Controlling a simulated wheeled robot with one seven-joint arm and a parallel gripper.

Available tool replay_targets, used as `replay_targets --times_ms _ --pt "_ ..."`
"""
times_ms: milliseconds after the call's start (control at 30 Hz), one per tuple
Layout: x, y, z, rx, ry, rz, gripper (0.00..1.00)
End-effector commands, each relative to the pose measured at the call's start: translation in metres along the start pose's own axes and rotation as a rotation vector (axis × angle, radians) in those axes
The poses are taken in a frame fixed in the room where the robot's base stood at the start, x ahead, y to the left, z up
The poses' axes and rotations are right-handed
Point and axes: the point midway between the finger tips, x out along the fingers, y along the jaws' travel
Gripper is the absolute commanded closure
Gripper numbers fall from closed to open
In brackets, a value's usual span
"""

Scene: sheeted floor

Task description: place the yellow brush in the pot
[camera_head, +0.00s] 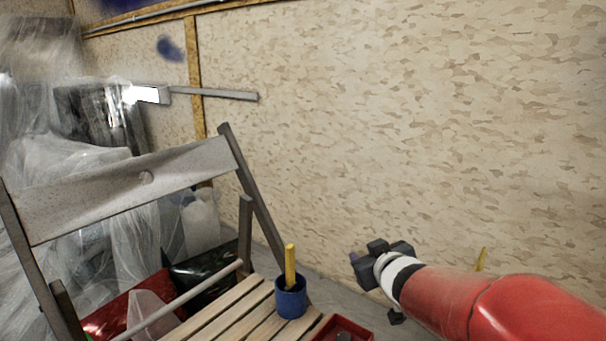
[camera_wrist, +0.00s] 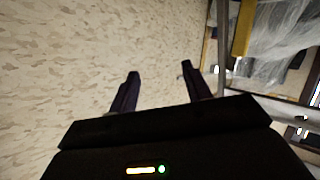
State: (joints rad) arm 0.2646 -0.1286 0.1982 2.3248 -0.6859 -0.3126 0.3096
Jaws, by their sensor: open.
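A blue pot (camera_head: 291,301) stands upright on the slatted seat of a wooden chair, in the head view. A yellow stick-like handle (camera_head: 290,264), which looks like the yellow brush, stands up out of the pot; its lower end is hidden inside. My gripper (camera_head: 366,264) is to the right of the pot and a little higher, clear of it. In the wrist view my gripper (camera_wrist: 160,72) has its two dark fingers spread apart with nothing between them.
The chair's grey backrest (camera_head: 125,190) rises at left. A red tray (camera_head: 322,334) sits at the seat's front edge. A yellow tip (camera_head: 481,258) shows behind my arm. The patterned wall (camera_head: 420,120) lies behind; plastic sheeting (camera_head: 75,190) covers things at left.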

Motion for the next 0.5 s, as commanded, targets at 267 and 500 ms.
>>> replay_targets --times_ms 267,500 --pt "-0.133 0.003 0.059 0.195 -0.406 0.186 0.51" --pt "-0.214 -0.047 0.105 0.348 -0.651 0.05 0.51"
